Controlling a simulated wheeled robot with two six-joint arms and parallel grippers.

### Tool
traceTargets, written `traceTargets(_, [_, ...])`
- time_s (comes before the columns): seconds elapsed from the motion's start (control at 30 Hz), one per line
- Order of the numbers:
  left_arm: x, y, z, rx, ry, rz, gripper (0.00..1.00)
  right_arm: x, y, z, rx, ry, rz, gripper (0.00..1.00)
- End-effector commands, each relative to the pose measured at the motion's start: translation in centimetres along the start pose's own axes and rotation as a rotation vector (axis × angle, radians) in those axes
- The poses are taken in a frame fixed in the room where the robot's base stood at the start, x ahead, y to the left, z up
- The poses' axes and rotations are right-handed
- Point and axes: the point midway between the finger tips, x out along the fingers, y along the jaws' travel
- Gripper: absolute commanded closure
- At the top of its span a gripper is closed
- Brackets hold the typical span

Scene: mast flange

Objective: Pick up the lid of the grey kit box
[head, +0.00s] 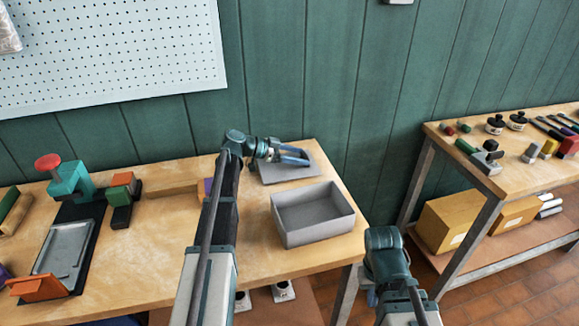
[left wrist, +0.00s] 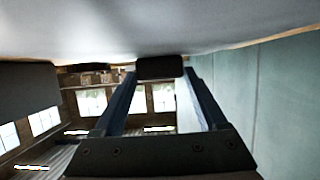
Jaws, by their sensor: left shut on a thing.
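The grey lid (head: 277,174) is a flat grey plate near the far right corner of the wooden bench, behind the open, empty grey kit box (head: 327,229). My left gripper (head: 303,158) is over the lid, its blue fingers pointing right. In the left wrist view my left gripper (left wrist: 160,72) is shut on the lid's dark handle (left wrist: 160,66), with the pale lid surface (left wrist: 150,25) across the top. I cannot tell whether the lid touches the bench. Of my right arm, the upper part shows at the lower right; the state of its gripper is unclear.
A teal press with a red knob (head: 47,162), a grey tray (head: 63,248) and small coloured blocks (head: 121,195) occupy the bench's left side. A second bench (head: 505,185) with tools stands at the right, across a gap. The green wall (head: 300,90) is close behind.

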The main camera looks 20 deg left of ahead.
Motion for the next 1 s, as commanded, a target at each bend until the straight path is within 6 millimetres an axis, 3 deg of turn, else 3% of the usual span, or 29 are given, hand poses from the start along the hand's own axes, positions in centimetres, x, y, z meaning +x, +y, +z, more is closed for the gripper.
traceTargets(0.03, [0.0, 0.0, 0.0, 0.000, 0.000, 0.000, 0.61, 0.0, 0.0, 0.0, 0.000, 0.000, 0.000, 1.00])
traceTargets(0.17, [0.0, 0.0, 0.0, 0.000, 0.000, 0.000, 0.82, 0.0, 0.0, 0.0, 0.000, 0.000, 0.000, 1.00])
traceTargets(0.57, [-0.3, 0.0, -0.7, 0.000, 0.000, 0.000, 0.82, -0.7, 0.1, 0.0, 0.000, 0.000, 0.000, 1.00])
traceTargets(0.77, [-1.1, 0.0, -2.6, 0.000, 0.000, 0.000, 0.82, -2.8, 0.3, 0.2, 0.000, 0.000, 0.000, 1.00])
traceTargets(1.0, [-2.5, 0.0, -6.0, 0.000, 0.000, 0.000, 0.82, -6.5, 0.6, 0.4, 0.001, 0.000, 0.000, 1.00])
